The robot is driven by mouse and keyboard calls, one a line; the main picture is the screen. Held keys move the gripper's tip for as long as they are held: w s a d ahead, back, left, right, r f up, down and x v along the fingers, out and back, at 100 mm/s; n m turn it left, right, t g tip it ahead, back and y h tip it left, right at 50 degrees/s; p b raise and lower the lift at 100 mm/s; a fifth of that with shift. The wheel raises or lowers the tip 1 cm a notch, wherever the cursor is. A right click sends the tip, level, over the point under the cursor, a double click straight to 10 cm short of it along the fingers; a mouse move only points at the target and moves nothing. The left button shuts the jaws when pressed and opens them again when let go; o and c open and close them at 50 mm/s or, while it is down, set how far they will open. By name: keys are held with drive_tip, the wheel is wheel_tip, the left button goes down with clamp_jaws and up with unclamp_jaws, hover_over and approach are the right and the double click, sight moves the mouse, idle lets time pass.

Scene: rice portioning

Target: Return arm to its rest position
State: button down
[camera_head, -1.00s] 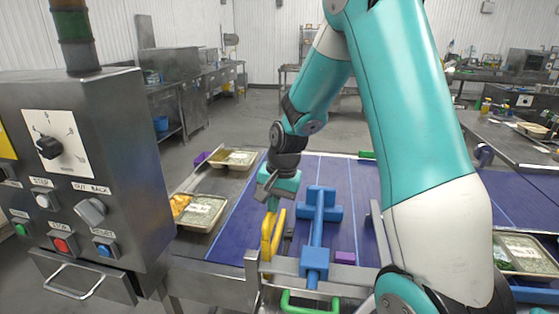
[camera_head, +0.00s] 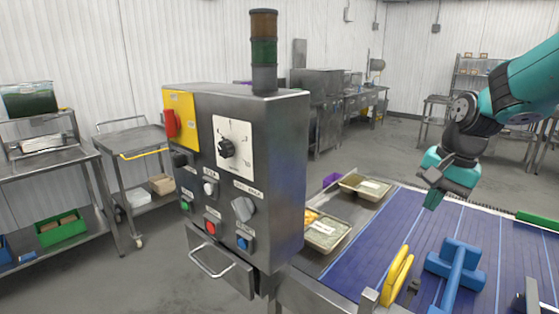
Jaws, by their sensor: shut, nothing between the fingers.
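My arm comes in from the right edge, teal with dark joints. My gripper (camera_head: 433,201) hangs above the blue conveyor belt (camera_head: 374,258), its jaws shut with nothing between them. A yellow tool (camera_head: 397,275) stands near the belt's front edge, below and left of my gripper and apart from it. A blue tool (camera_head: 459,272) lies to the right of the yellow one. Most of my arm is outside the picture.
A steel control box (camera_head: 247,180) with knobs and buttons stands left of the belt. Filled trays (camera_head: 365,187) sit on a steel surface beside the belt. Steel carts (camera_head: 125,146) stand at the far left. The floor (camera_head: 155,250) left of the box is clear.

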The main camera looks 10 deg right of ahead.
drive_tip(key=s+a+n+g+y+b, duration=0.1)
drive_tip(key=s+a+n, duration=0.7)
drive_tip(key=s+a, duration=0.2)
drive_tip(key=s+a+f+n+g+y+b, duration=0.1)
drive_tip(key=s+a+n, duration=0.8)
drive_tip(key=a, duration=0.5)
drive_tip(key=shift+s+a+y, duration=0.15)
drive_tip(key=shift+s+y, duration=0.25)
drive_tip(key=shift+f, duration=0.15)
